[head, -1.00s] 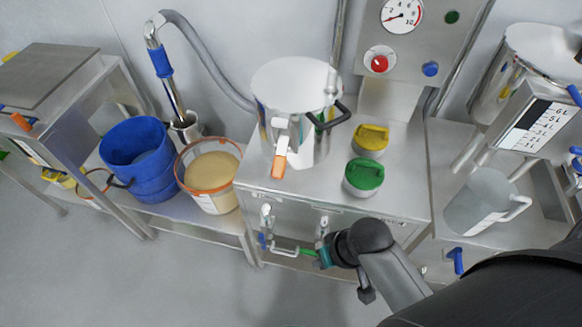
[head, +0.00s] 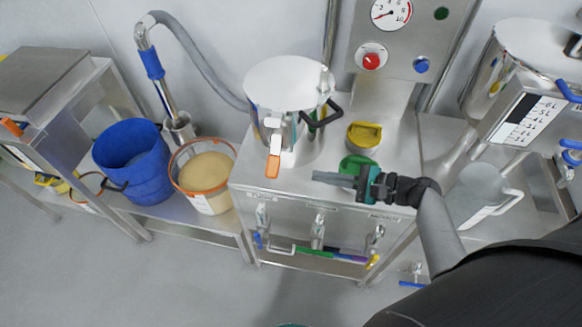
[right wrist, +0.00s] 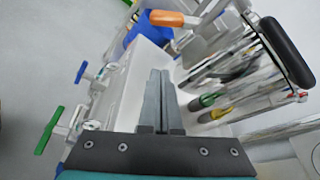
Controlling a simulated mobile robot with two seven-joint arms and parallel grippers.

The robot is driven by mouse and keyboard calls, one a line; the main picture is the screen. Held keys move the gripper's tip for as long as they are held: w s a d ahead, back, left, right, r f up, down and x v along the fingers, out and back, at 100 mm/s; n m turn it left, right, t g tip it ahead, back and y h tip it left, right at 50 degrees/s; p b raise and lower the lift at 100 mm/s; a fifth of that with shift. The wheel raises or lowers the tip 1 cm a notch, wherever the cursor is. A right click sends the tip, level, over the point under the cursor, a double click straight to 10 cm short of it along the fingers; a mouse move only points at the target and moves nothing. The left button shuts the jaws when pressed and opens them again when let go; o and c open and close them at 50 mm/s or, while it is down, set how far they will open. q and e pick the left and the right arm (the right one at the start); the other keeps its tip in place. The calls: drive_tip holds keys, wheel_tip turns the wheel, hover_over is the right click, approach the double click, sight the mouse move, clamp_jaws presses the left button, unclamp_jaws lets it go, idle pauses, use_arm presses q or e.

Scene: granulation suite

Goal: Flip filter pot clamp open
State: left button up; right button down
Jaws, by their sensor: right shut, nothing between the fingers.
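The filter pot (head: 287,90) is a shiny steel vessel with a lid on the middle bench. Its clamp (head: 274,150) is a white lever with an orange tip on the pot's front, hanging tip down. The orange tip (right wrist: 172,18) also shows at the top of the right wrist view, beyond my fingers. My right gripper (head: 316,176) is shut and empty, right of the clamp tip and apart from it, fingers pointing left. The fingers (right wrist: 158,74) show closed together in the right wrist view. My left gripper is not in view.
A black pot handle (head: 322,115) juts out at the pot's right. A green-lidded container (head: 352,163) is partly behind my gripper, with a yellow-lidded one (head: 364,134) behind it. Left stand an orange-rimmed bucket (head: 203,205) and a blue bucket (head: 132,162). Valves line the bench front.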

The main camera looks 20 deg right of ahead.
sight(274, 157)
drive_tip(key=b+x, duration=0.1)
drive_tip(key=x, duration=0.8)
drive_tip(key=shift+w+a, duration=0.1)
drive_tip(key=shift+a, duration=0.05)
drive_tip(key=shift+s+a+r+p, duration=0.3)
drive_tip(key=shift+r+p, duration=0.1)
drive_tip(key=shift+r, duration=0.2)
drive_tip(key=shift+s+a+r+p, duration=0.2)
drive_tip(key=shift+a+r+p, duration=0.15)
drive_tip(key=shift+r, duration=0.2)
drive_tip(key=shift+s+a+r, duration=0.2)
drive_tip(key=shift+s+r, duration=0.1)
drive_tip(key=shift+r, duration=0.15)
drive_tip(key=shift+p, duration=0.3)
wheel_tip(274, 157, up, 7)
drive_tip(key=s+a+m+g+y+p, duration=0.1)
drive_tip(key=m+g+y+p, duration=0.1)
drive_tip(key=m+p, duration=0.5)
drive_tip(key=g+p, duration=0.1)
drive_tip(key=p, duration=0.5)
drive_tip(key=shift+s+f+m+g+y, duration=0.25)
drive_tip(key=shift+s+m+g+y, duration=0.05)
drive_tip(key=shift+m+g, duration=0.1)
drive_tip(key=shift+r+p, duration=0.1)
drive_tip(key=shift+p, duration=0.25)
